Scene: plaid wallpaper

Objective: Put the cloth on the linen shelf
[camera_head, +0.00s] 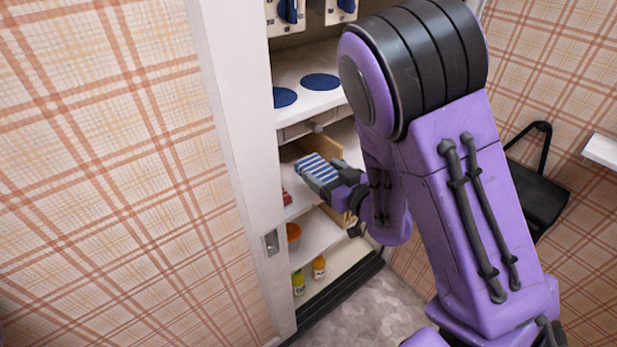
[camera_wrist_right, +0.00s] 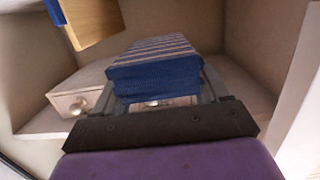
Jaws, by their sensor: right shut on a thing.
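The cloth (camera_head: 317,169) is a folded blue and white striped bundle. My right gripper (camera_head: 325,183) is shut on it and holds it at the opening of a white cabinet shelf. In the right wrist view the cloth (camera_wrist_right: 155,68) sits between the two fingers of the gripper (camera_wrist_right: 158,100), with its blue folded edge toward me. A pale shelf (camera_wrist_right: 35,122) lies around and below it; I cannot tell whether the cloth touches it. My left gripper is not in view. Which shelf is the linen shelf is not marked.
A wooden panel (camera_wrist_right: 95,18) hangs at upper left in the wrist view. A small drawer with a knob (camera_wrist_right: 75,104) stands left of the cloth. Lower shelves hold an orange bowl (camera_head: 293,233) and bottles (camera_head: 319,267). The cabinet's white side (camera_head: 240,130) borders the opening. A black bag (camera_head: 538,190) hangs right.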

